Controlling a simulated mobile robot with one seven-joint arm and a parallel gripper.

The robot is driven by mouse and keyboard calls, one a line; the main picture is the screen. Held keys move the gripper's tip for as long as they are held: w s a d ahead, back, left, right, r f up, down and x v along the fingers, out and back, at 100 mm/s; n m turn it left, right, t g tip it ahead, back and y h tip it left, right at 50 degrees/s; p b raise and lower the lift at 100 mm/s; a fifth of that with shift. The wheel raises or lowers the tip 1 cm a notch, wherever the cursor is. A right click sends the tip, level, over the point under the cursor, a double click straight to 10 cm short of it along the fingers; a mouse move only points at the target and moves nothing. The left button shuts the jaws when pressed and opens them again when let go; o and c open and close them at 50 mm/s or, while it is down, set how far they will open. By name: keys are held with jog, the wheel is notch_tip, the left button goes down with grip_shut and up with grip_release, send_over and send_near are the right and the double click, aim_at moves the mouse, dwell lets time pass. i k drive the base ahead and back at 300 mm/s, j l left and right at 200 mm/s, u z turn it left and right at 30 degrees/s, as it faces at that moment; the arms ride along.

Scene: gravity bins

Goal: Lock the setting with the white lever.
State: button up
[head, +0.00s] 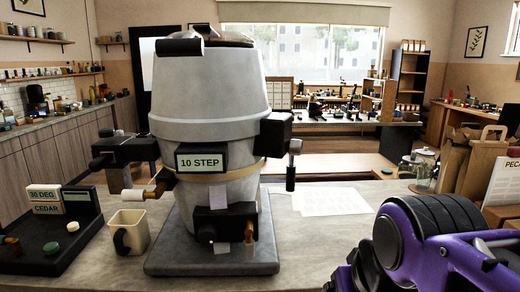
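A large grey gravity bin (207,95) stands upright on a dark grey base plate (165,262), with a sign reading "10 STEP" (200,161) on its front. A lever with a white cylindrical end (132,194) and a copper-brown shaft sticks out at the bin's lower left. I cannot tell for certain which is the white lever. My purple and black arm fills the lower right, apart from the bin. My gripper's fingertips are not visible.
Papers (333,200), jars and brown bags lie further right. The counter between bin and arm is clear.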

aim_at(141, 195)
jog(key=u, duration=1.25)
